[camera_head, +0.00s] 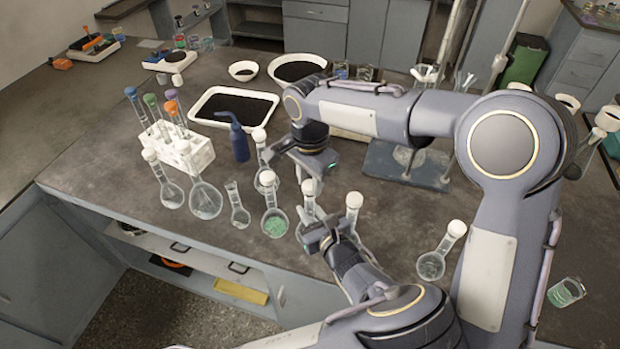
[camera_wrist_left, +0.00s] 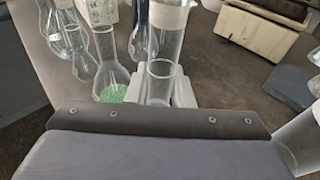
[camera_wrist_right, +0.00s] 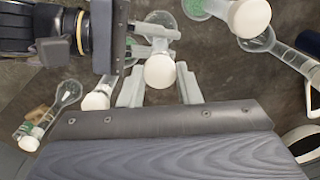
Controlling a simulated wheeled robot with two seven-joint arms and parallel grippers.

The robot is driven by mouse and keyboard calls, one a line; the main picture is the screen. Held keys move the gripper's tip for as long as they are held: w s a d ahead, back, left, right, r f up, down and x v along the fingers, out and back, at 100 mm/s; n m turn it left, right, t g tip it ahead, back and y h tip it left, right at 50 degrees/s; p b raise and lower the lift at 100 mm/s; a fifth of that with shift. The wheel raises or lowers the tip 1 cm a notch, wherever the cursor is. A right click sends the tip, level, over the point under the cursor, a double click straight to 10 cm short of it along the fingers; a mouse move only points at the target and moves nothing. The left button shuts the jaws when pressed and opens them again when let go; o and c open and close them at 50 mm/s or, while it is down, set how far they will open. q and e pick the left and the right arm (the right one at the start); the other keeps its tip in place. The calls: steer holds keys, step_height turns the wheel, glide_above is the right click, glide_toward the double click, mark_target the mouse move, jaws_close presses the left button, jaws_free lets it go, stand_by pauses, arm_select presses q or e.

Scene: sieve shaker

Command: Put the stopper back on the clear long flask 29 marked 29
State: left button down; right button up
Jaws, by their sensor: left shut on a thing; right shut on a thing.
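The clear long flask (camera_head: 304,237) stands at the table's front, partly hidden by my left gripper (camera_head: 322,232). That gripper is shut on its neck, which shows in the left wrist view (camera_wrist_left: 163,75). My right gripper (camera_head: 309,180) is above it, shut on a white stopper. In the right wrist view the round stopper (camera_wrist_right: 160,71) sits between the fingertips, in line with the flask (camera_wrist_right: 160,22) below. I cannot tell whether the stopper touches the neck's mouth. No mark 29 is readable.
A stoppered flask with green grains (camera_head: 274,224) and an unstoppered flask (camera_head: 239,214) stand to the left. Another stoppered flask (camera_head: 354,203) stands close on the right. A white rack (camera_head: 190,152) with several tubes, a blue bottle (camera_head: 239,145) and a dark-filled tray (camera_head: 203,97) are farther back.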

steer(key=o, duration=0.9)
steer(key=shift+o, duration=0.2)
steer(key=shift+r, duration=2.25)
steer(key=shift+c, duration=0.4)
